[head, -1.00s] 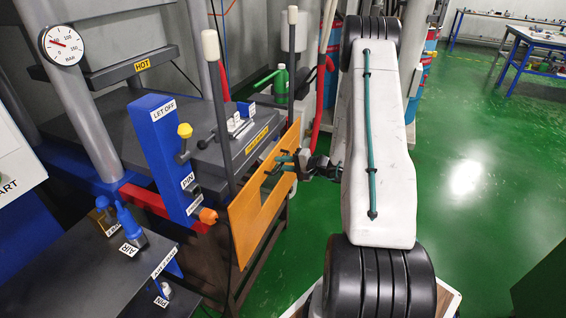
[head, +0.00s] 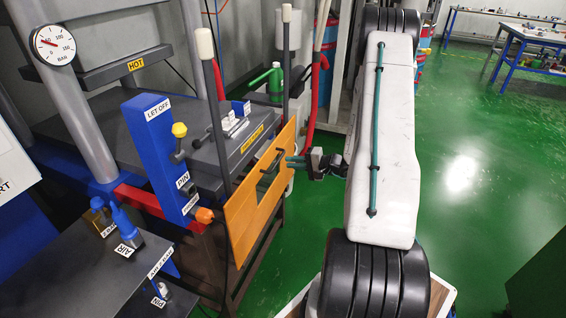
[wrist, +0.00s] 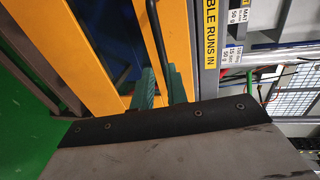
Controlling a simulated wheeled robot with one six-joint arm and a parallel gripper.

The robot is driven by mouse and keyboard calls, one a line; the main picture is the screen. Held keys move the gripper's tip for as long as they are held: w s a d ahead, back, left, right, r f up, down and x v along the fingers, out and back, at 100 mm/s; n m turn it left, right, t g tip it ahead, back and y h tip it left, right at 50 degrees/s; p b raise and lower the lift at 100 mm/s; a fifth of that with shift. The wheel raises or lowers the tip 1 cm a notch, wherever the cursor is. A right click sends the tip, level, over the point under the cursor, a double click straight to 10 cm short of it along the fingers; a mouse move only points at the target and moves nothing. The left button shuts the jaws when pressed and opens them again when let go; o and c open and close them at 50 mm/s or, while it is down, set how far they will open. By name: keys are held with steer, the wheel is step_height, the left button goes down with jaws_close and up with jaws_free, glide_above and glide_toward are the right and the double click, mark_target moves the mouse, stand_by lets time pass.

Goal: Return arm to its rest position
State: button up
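My gripper (head: 290,162) is at the right of the orange panel (head: 245,222), in front of its black handle (head: 270,168). Its two green fingers point left toward the handle, with a small gap between the fingertips and the handle in the head view. In the wrist view the green fingers (wrist: 160,88) stand apart with nothing gripped between them. The black handle (wrist: 154,35) runs down toward the gap between them. My arm reaches back from the gripper to the large white link at the right.
The press with a HOT plate (head: 135,66) and a blue LET OFF post (head: 160,150) stands left of the panel. A red hose (head: 315,100) hangs behind the gripper. A dark side table (head: 80,275) is at lower left. The green floor (head: 470,200) at right is clear.

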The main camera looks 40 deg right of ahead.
steer(key=shift+v, duration=0.95)
steer(key=s+a+r+n+g+y, duration=0.2)
steer(key=s+a+r+g, duration=0.35)
steer(key=a, duration=0.45)
steer(key=s+a+r+n+g+y, duration=0.15)
steer(key=s+a+r+g, duration=0.25)
steer(key=a+r+g, duration=0.45)
steer(key=s+a+r+n+t+h, duration=0.1)
steer(key=s+a+r+n+h, duration=0.8)
steer(key=s+a+r, duration=0.5)
steer(key=shift+s+r+n+h, duration=0.35)
steer(key=shift+s+r+h, duration=0.15)
steer(key=shift+r, duration=0.3)
